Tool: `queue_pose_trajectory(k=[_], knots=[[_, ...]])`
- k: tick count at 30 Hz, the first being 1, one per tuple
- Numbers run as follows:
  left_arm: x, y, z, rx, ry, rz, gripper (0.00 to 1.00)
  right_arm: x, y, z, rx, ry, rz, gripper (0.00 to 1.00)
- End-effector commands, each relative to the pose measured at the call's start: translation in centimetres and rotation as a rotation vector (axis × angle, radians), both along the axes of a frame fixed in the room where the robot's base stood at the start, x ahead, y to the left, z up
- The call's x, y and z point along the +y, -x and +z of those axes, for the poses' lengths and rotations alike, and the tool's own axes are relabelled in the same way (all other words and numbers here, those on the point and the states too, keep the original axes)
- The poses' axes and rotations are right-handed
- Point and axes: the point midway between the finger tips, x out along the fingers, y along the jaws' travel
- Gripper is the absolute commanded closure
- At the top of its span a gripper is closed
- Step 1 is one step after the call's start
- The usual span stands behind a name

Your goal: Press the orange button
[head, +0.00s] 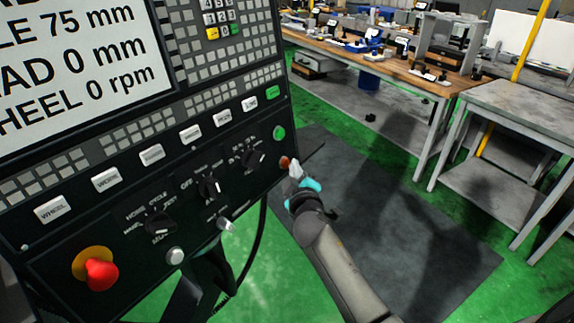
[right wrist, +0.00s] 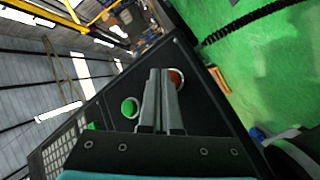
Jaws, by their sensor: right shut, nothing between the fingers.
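The orange button (head: 284,162) is a small round button at the right edge of the black control panel (head: 60,245), below the green button (head: 278,132). My right gripper (head: 294,168) is shut and empty, with its fingertips right beside the orange button in the head view. In the right wrist view, the closed fingertips (right wrist: 161,72) lie just left of the orange button (right wrist: 177,78) and partly cover it. The green button (right wrist: 129,107) is left of the fingers there. I cannot tell whether the fingertips touch the orange button. My left gripper is not in view.
The panel also carries a red mushroom button (head: 102,274) on a yellow base, several black rotary knobs (head: 209,187) and a screen (head: 75,65). A wooden workbench (head: 390,68) and a grey metal table (head: 525,105) stand behind.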

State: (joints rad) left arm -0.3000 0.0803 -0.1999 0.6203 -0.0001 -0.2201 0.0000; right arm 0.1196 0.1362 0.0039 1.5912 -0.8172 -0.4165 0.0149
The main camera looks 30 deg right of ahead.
Motion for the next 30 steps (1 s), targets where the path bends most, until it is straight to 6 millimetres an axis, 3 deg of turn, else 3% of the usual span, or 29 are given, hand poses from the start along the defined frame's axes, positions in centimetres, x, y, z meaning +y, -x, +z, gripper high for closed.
queue_pose_trajectory(k=[30], knots=[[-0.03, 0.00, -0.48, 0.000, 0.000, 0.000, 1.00, 0.37, -0.73, -0.20, 0.001, 0.000, 0.001, 1.00]])
